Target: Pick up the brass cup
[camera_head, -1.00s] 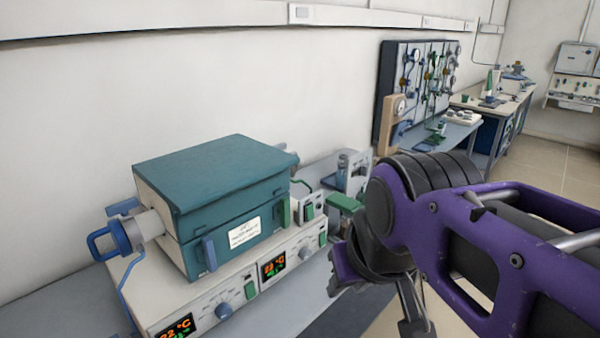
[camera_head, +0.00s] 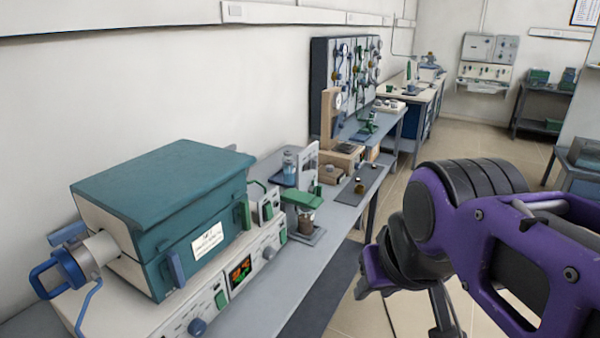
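A small brass-coloured piece (camera_head: 360,187), which may be the brass cup, sits on a dark mat (camera_head: 348,196) on the bench past the green-topped device. It is too small to make out well. A brownish cup-like vessel (camera_head: 306,219) stands under the green head of that device, and I cannot tell whether it is brass. My purple and black arm fills the lower right. The end of my gripper (camera_head: 443,318) shows only partly at the bottom edge, over the floor and well apart from both pieces. Its fingers are not clear enough to tell open from shut.
A teal-lidded furnace (camera_head: 165,195) on a white control unit takes up the near left of the bench (camera_head: 300,275). A glass bottle (camera_head: 290,166) and a wooden-backed gauge stand (camera_head: 330,125) are behind. Open tiled floor (camera_head: 400,190) lies right of the bench.

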